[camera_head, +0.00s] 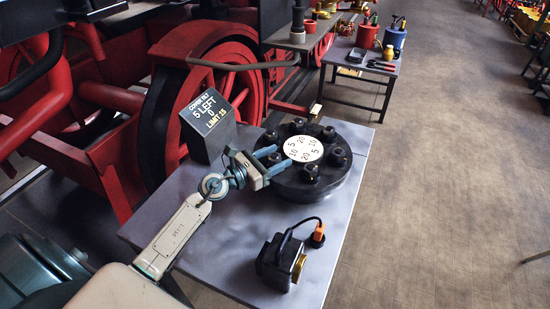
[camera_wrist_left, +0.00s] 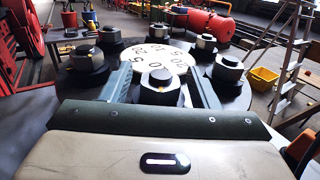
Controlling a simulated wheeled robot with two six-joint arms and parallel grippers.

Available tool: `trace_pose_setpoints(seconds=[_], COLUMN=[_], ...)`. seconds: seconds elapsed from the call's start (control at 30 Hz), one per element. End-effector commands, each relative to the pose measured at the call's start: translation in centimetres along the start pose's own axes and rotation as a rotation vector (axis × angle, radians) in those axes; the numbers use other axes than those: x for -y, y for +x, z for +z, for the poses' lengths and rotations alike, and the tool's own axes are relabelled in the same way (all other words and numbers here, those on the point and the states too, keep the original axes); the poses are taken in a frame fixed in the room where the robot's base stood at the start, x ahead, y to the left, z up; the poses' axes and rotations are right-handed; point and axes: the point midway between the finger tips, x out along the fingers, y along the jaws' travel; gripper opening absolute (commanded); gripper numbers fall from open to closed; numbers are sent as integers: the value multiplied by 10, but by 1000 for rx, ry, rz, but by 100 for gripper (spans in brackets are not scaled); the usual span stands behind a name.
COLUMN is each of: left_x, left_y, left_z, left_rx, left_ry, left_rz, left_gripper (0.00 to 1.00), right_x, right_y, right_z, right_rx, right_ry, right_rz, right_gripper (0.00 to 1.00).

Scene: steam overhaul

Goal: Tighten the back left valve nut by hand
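A round black valve cover (camera_head: 330,188) lies on the grey table, with a ring of dark nuts and a white numbered disc (camera_head: 304,148) in its middle. My left gripper (camera_head: 270,156) reaches in from the left at the cover's left edge. In the left wrist view its two blue-grey fingers (camera_wrist_left: 162,82) are apart, one on each side of a dark hex nut (camera_wrist_left: 158,88). I cannot tell whether they touch it. In the head view the fingers partly hide this nut. Another nut (camera_head: 271,137) sits just behind the gripper. My right gripper is not in view.
A dark sign (camera_head: 208,125) reading "5 LEFT", "0" and "LIMIT 15" stands behind my left wrist. A black boxy device (camera_head: 281,262) with a cable and orange end (camera_head: 318,236) occupies the table's front. Red locomotive wheels (camera_head: 205,90) stand beyond the left edge.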

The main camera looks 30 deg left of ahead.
Motion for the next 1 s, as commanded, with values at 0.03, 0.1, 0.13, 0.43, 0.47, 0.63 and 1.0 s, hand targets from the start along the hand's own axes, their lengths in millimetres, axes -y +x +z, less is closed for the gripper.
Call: trace_pose_setpoints(seconds=[0.03,0.1,0.13,0.43,0.47,0.63,1.0], left_x=[0,0,0,-1,0,0,-1], left_y=[0,0,0,-23,-28,-56,-96], left_z=[0,0,0,-4,-4,-5,-4], left_rx=[0,0,0,-4,-5,-6,-1], left_ry=[0,0,0,5,4,4,5], left_rz=[0,0,0,0,-2,-3,-2], left_gripper=[55,55,55,55,55,55,55], right_x=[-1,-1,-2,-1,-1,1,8], right_y=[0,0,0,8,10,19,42], right_z=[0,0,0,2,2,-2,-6], right_rx=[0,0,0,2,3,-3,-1], right_ry=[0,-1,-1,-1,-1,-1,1], right_rz=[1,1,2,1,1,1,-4], right_gripper=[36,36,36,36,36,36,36])
